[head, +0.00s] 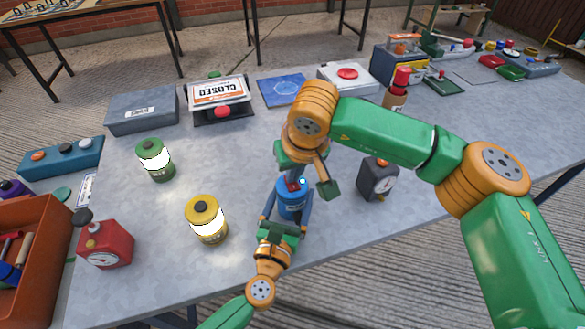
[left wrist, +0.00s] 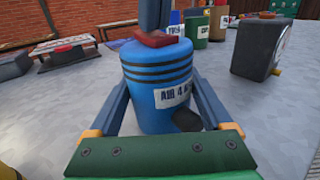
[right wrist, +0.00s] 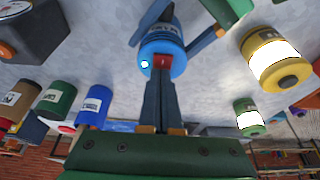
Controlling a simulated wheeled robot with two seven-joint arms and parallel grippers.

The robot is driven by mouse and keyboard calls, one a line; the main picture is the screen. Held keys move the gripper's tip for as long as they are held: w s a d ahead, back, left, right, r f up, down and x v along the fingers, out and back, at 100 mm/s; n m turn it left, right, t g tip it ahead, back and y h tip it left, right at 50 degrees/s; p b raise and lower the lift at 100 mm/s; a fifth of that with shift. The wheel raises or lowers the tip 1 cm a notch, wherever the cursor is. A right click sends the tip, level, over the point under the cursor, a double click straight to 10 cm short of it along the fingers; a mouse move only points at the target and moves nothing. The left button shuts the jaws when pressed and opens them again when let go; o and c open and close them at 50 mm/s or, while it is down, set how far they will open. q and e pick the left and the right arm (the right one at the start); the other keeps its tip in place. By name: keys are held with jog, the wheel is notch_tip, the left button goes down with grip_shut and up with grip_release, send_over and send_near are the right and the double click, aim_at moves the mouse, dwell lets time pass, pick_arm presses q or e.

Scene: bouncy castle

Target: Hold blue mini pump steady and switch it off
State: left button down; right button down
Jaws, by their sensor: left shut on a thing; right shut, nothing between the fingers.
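The blue mini pump (head: 292,206) stands upright near the front edge of the grey table. My left gripper (head: 288,212) is shut on its body, one finger on each side; the left wrist view shows the pump (left wrist: 160,92) between the fingers. A red rocker switch (left wrist: 156,39) sits on the pump's top; it also shows in the right wrist view (right wrist: 164,62). My right gripper (head: 294,178) is shut and empty, pointing down, its fingertips at the switch and seemingly touching it. A small bright light (right wrist: 145,64) shows beside the switch.
A dark grey pump with a gauge (head: 379,178) stands close on the right. A yellow canister (head: 206,220), a green canister (head: 155,160) and a red pump (head: 104,243) stand on the left. A CLOSED sign box (head: 218,96) is behind. Bare table lies between them.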

jog(key=shift+s+d, duration=0.15)
jog(key=shift+s, duration=0.2)
jog(key=shift+r, duration=0.1)
jog(key=w+v, duration=0.1)
jog(key=v, duration=1.2)
jog(key=shift+s+r, duration=0.2)
jog(key=shift+r, duration=0.3)
jog(key=shift+w+a+r, duration=0.15)
jog(key=shift+w+a, duration=0.35)
jog(key=shift+w, duration=0.2)
jog(key=x, duration=0.9)
jog(key=s+x, duration=0.1)
jog(key=x, duration=0.4)
jog(key=shift+d, duration=0.25)
